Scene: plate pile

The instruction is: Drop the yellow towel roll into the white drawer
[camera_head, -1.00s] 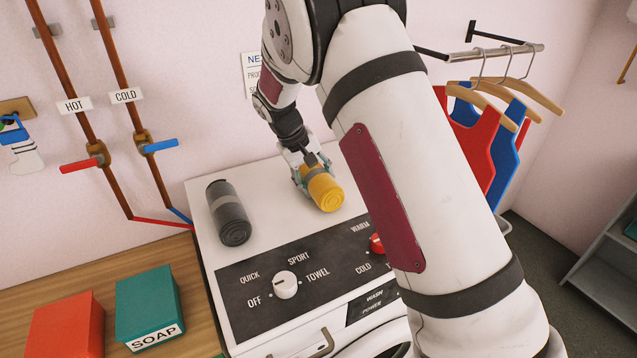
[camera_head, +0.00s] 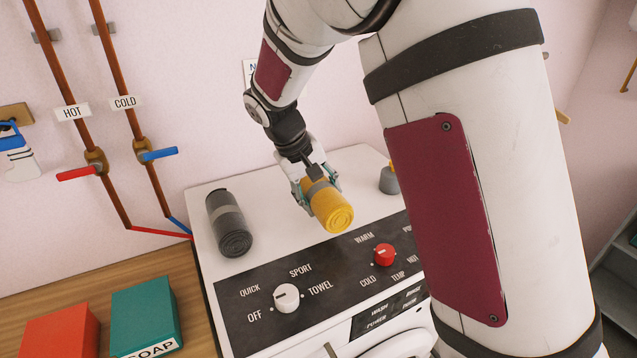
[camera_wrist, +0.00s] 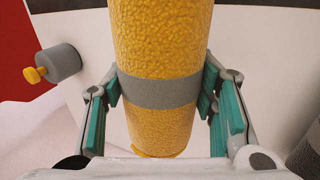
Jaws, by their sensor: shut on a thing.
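The yellow towel roll (camera_head: 329,205) has a grey band around its middle. My gripper (camera_head: 318,187) is shut on it, with a finger on each side near the band, above the white washing machine top. In the wrist view the roll (camera_wrist: 160,45) fills the middle, and the teal-padded fingers of my gripper (camera_wrist: 160,100) press on its grey band from both sides. At the lower edge of the head view, part of the machine's white front shows; I cannot make out an open white drawer there.
A dark grey roll (camera_head: 230,224) lies on the machine top at left. A small grey item with a yellow tip (camera_head: 389,180) stands at right, partly behind my arm. The control panel has a white knob (camera_head: 286,298) and red knob (camera_head: 384,254). Red and teal boxes (camera_head: 144,310) sit at lower left.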

